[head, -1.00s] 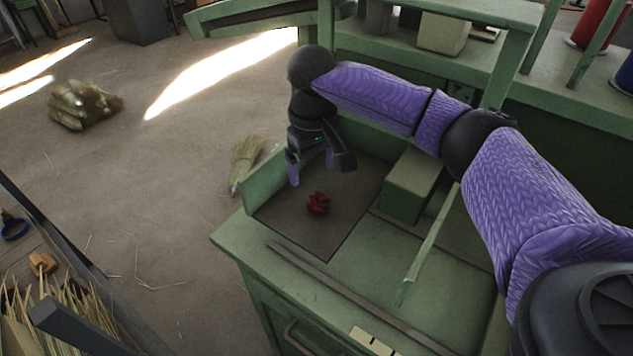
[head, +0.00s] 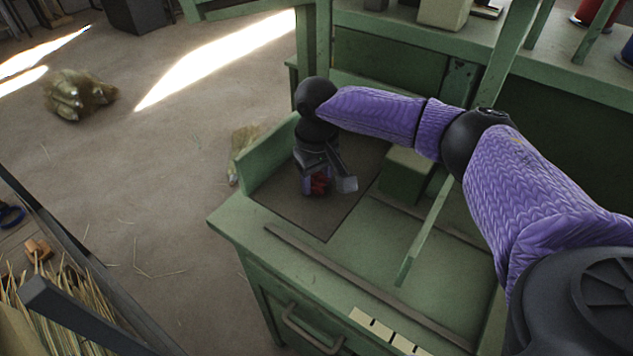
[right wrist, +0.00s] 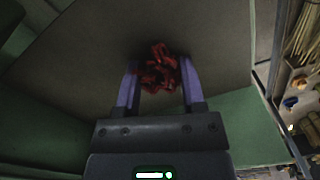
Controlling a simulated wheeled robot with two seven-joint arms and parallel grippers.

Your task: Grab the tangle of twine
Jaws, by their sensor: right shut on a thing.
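The tangle of twine (head: 319,184) is a small red clump over the dark mat (head: 318,226) in the green bench's left compartment. My right gripper (head: 318,188) points down around it and is shut on it. In the right wrist view the red tangle (right wrist: 159,70) sits between the tips of the two purple fingers (right wrist: 160,80). Whether it still touches the mat I cannot tell. My left gripper does not show.
A green block (head: 405,176) and a thin upright divider (head: 425,228) stand right of the mat. The compartment's raised green wall (head: 268,157) is on the left. A straw bundle (head: 241,152) lies on the floor beyond it.

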